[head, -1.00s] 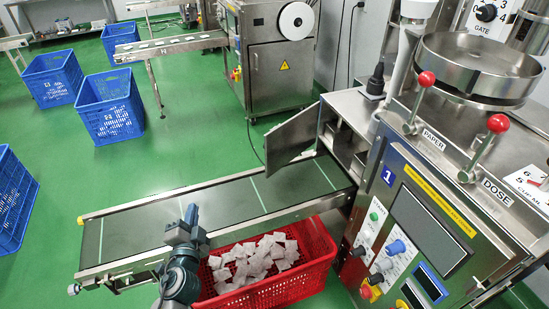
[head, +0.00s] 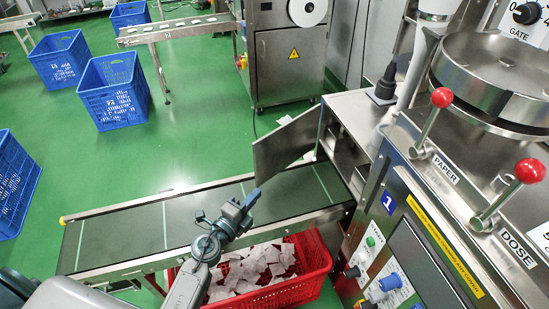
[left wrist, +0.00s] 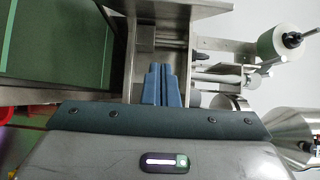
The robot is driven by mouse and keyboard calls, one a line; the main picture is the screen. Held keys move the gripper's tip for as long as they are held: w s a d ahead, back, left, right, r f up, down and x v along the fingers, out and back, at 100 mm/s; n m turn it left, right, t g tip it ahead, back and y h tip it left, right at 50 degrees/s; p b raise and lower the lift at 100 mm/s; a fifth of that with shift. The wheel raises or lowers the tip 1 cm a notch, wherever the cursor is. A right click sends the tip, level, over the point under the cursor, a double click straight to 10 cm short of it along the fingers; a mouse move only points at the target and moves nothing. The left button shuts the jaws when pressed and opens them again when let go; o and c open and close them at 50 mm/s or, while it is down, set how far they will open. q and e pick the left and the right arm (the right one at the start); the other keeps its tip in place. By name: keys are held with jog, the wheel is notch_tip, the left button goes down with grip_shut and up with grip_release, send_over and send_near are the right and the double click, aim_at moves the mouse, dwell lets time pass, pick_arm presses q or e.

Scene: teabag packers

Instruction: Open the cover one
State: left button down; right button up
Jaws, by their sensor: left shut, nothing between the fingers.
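Cover one is a flat steel door (head: 287,140) on the machine marked 1. In the head view it stands swung out from the machine's open side, over the far end of the conveyor. My left gripper (head: 254,197) is shut and empty, its tips close to the door's lower outer corner. I cannot tell whether they touch it. In the left wrist view its blue-grey fingers (left wrist: 162,84) are together, with the machine's steel interior (left wrist: 163,42) beyond them. My right gripper is not in view.
The conveyor belt (head: 205,219) runs under the door and my left gripper. A red crate (head: 322,262) of white teabags stands below it. The machine's panel has two red-knobbed levers (head: 441,98). Blue crates (head: 111,93) stand on the open green floor at left.

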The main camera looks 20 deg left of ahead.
pick_arm(q)
jog(key=w, duration=1.1)
jog(key=shift+w+a, duration=0.25)
jog(key=shift+w, duration=0.05)
jog(key=shift+a+r, duration=0.1)
jog(key=shift+r, duration=0.05)
